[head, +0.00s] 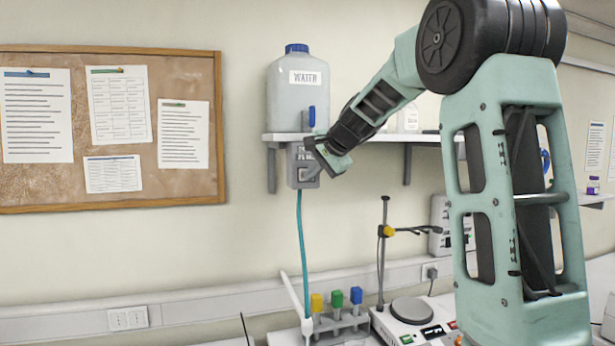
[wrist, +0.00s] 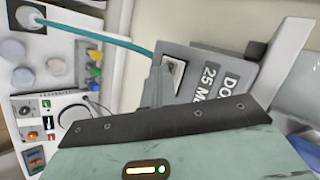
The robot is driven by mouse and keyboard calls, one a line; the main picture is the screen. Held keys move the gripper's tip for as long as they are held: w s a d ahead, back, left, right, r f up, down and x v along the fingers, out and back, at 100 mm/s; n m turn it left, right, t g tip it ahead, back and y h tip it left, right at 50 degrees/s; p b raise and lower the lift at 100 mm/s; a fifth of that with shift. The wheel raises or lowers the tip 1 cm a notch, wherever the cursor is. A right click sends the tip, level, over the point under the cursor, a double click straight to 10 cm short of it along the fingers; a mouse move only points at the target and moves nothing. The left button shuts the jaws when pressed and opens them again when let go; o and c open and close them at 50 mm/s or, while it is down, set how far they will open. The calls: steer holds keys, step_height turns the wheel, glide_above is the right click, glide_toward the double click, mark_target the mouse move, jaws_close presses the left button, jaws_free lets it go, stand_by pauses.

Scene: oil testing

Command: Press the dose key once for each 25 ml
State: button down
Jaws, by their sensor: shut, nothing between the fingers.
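The grey dose box (head: 296,158) hangs below the wall shelf, under the water tank (head: 295,95). In the wrist view the dose box (wrist: 245,62) appears turned on its side, with a label of which "DO" and "25 M" can be read. Its pale dose key (wrist: 177,72) is partly covered by my gripper (wrist: 163,72). My gripper is shut and empty, its tip at the key. I cannot tell whether it touches or presses the key. In the head view my gripper (head: 309,174) is in front of the box. A teal hose (head: 302,245) runs down from the box.
The shelf (head: 370,138) is just above my gripper. Below are a rack with yellow, green and blue pieces (head: 337,298), a clamp stand (head: 382,255) and a hotplate (head: 412,311). A pinboard (head: 110,190) is on the wall at left.

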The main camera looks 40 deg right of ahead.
steer(key=shift+s+a+b, duration=0.4)
steer(key=shift+s+b, duration=0.05)
steer(key=shift+s, duration=0.35)
steer(key=shift+s+a+b, duration=0.3)
steer(key=shift+s+a, duration=0.05)
steer(key=shift+s, duration=0.4)
steer(key=shift+s+a+b, duration=0.25)
steer(key=shift+s+a, duration=0.1)
steer(key=shift+s, duration=0.45)
steer(key=shift+s+a+b, duration=0.3)
steer(key=shift+s+a, duration=0.05)
steer(key=shift+s, duration=0.4)
steer(key=s+a+f+n+g+y+b, duration=0.25)
steer(key=a+f+n, duration=0.35)
steer(key=a+f, duration=0.65)
steer(key=s+a+f+n+g+y+b, duration=0.1)
steer(key=s+a+f+n+g+b, duration=0.3)
steer(key=a+f, duration=0.85)
steer(key=s+a+f+n+g+h+b, duration=0.1)
steer(key=s+a+f+n, duration=0.5)
steer(key=s, duration=0.4)
steer(key=s+a+f+n+g+h+b, duration=0.1)
steer(key=s+a+f+n+g+b, duration=0.1)
steer(key=s+a+f+n, duration=0.5)
steer(key=s+a+n, duration=0.1)
steer(key=s, duration=0.2)
steer(key=shift+s, duration=0.4)
